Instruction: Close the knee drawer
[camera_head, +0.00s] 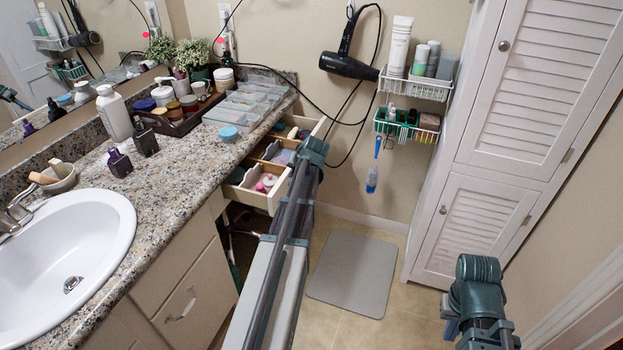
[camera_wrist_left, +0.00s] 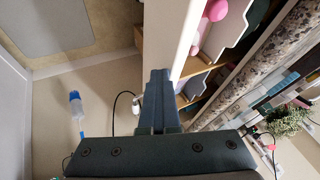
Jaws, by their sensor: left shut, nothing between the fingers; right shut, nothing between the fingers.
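The knee drawer (camera_head: 247,198) stands pulled out from under the granite counter in the head view. It has wooden dividers and holds pink, purple and green items. Its white front (camera_wrist_left: 187,45) fills the upper middle of the left wrist view. My left gripper (camera_wrist_left: 160,73) is shut and empty, with its tips at the outer face of the front; I cannot tell if they touch. In the head view my left arm hides much of the front and the fingertips. My right gripper (camera_head: 451,328) is low at the lower right, far from the drawer, shut and empty, mostly hidden by its arm.
The counter (camera_head: 185,185) carries a sink, bottles, a tray and clear organizers (camera_head: 245,103). A hair dryer (camera_head: 347,62) and wire baskets (camera_head: 415,86) hang on the wall. A louvered cabinet (camera_head: 478,215) stands at right. A grey mat (camera_head: 352,272) lies on the floor.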

